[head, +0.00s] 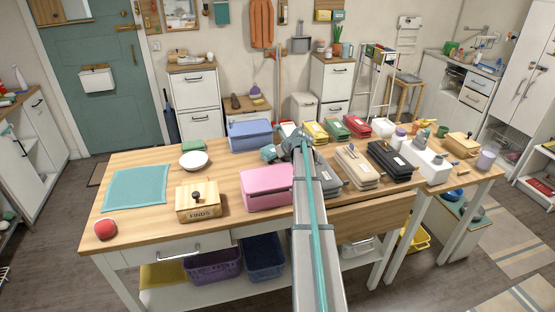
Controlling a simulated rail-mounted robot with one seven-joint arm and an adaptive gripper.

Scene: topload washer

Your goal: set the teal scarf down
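A small teal bundle, which looks like the teal scarf (268,153), shows at the fingertips of my gripper (276,151), over the middle of the wooden table. My gripper appears shut on it, though the fingers are small and partly hidden by my arm. The bundle lies between the blue bin and the pink bin in the picture; whether it touches the tabletop is unclear. A flat teal cloth or mat (135,189) lies on the left part of the table (150,229).
A pink bin (266,188), a blue bin (250,135), a FINDS box (198,202), a white bowl (194,161) and a red ball (105,230) stand on the table. Bare wood shows between the mat and the bowl.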

